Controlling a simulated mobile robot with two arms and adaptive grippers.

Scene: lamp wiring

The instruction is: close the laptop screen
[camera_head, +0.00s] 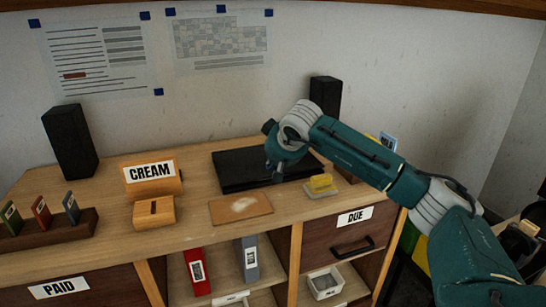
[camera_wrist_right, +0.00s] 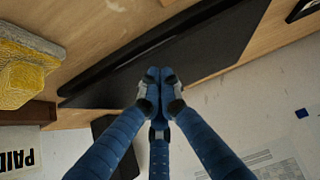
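The laptop (camera_head: 232,172) is a flat black slab on the wooden desk. Its screen lies down low rather than standing up; I cannot tell whether a small gap remains under it. In the right wrist view the laptop (camera_wrist_right: 212,42) is a dark panel running diagonally behind the fingers. My right gripper (camera_head: 275,170) points down at the laptop's right part, over or touching it; contact is unclear. In the right wrist view its fingertips (camera_wrist_right: 160,76) meet, with nothing seen between them. My arm hides part of the laptop's back right. My left gripper is not in view.
A tan board (camera_head: 240,208) lies in front. A CREAM box (camera_head: 150,175) and a slotted wooden box (camera_head: 154,212) stand left. Black speakers (camera_head: 70,142) (camera_head: 325,93) stand at the back.

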